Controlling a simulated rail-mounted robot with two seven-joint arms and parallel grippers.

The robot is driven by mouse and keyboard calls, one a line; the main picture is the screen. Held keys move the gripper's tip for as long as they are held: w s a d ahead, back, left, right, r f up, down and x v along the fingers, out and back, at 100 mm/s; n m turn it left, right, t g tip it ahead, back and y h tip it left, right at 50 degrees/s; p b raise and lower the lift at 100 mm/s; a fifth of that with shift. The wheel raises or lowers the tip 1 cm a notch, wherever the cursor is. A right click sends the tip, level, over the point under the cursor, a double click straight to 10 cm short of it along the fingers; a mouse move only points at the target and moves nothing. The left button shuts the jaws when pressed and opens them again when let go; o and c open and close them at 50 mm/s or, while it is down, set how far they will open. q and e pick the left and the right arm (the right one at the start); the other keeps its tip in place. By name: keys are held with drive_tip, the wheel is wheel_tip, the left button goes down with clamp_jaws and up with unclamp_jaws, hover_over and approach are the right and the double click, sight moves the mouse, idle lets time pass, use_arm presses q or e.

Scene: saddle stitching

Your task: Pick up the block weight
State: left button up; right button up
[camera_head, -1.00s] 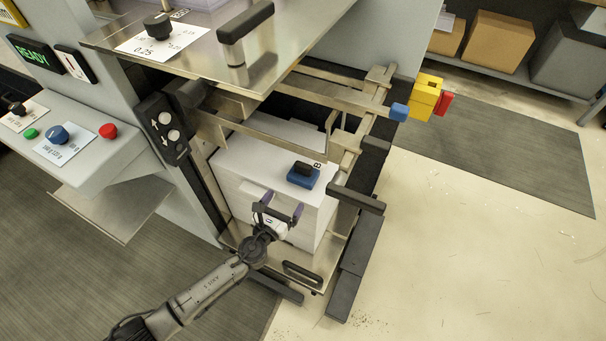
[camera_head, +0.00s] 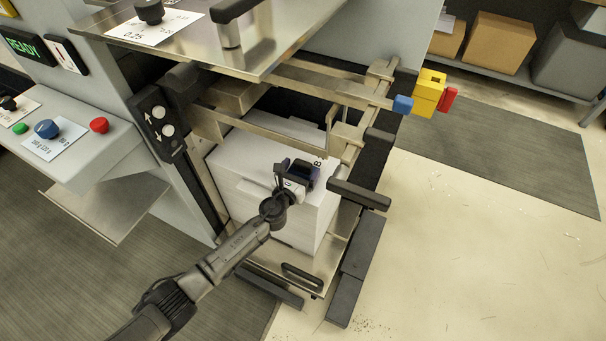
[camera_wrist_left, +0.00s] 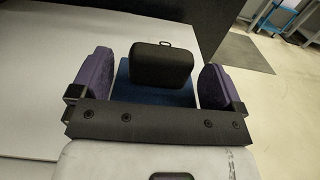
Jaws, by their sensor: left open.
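The block weight (camera_head: 311,170) is a blue block with a black handle on top, and it sits on the white paper stack (camera_head: 250,160). My left gripper (camera_head: 297,170) is open at the block and partly hides it in the head view. In the left wrist view the black handle (camera_wrist_left: 160,64) and blue base (camera_wrist_left: 125,88) lie between the two purple fingers of the gripper (camera_wrist_left: 160,85). A gap shows on each side, so the fingers are apart from the handle. My right gripper is in neither view.
Metal rails (camera_head: 300,95) and the steel table top (camera_head: 240,45) overhang the stack at the back. A black bar (camera_head: 358,194) juts out right of the stack. Open floor (camera_head: 470,240) lies to the right.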

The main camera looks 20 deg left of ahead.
use_arm(q)
drive_tip(key=shift+w, duration=0.75)
clamp_jaws()
drive_tip(key=shift+s+d+r, duration=0.1)
drive_tip(key=shift+r, duration=0.1)
idle(0.4)
